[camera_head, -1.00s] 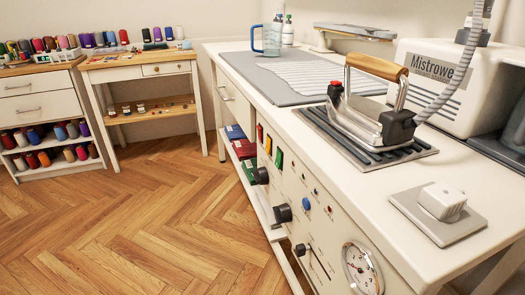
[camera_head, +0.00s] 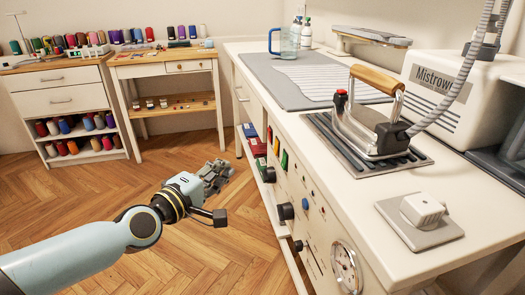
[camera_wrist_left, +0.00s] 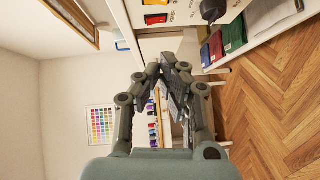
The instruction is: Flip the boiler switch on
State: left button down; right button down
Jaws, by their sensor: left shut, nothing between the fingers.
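Three coloured rocker switches sit on the front panel of the white ironing station: a red switch (camera_head: 270,135), a yellow switch (camera_head: 276,146) and a green switch (camera_head: 284,161). Which one is the boiler switch I cannot read. My left gripper (camera_head: 220,172) is shut and empty, in the air over the floor to the left of the panel, apart from the switches. Its fingers (camera_wrist_left: 170,82) also show in the left wrist view. My right gripper is out of view.
Black knobs (camera_head: 285,211) stick out of the panel near a pressure gauge (camera_head: 345,267). An iron (camera_head: 365,125) stands on its rest on top. Folded fabrics (camera_head: 257,147) lie on the shelf beneath. The wooden floor (camera_head: 200,240) is clear.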

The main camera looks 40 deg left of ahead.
pick_arm(q)
jog(key=b, duration=0.2)
send_near(276, 147)
jog(key=w+a+f, duration=0.1)
jog(key=w+a, duration=0.4)
jog(key=a, duration=0.1)
jog(key=shift+w+d+f, duration=0.15)
jog(key=shift+w+d, duration=0.4)
jog(key=shift+d, duration=0.15)
jog(key=shift+w+d+f, duration=0.15)
jog(key=shift+w+d, duration=0.35)
jog(key=shift+d, duration=0.2)
jog(key=shift+w+d+t+b, duration=0.2)
jog(key=shift+t+b, duration=0.1)
jog(key=shift+b, duration=0.7)
jog(key=shift+a+f, duration=0.1)
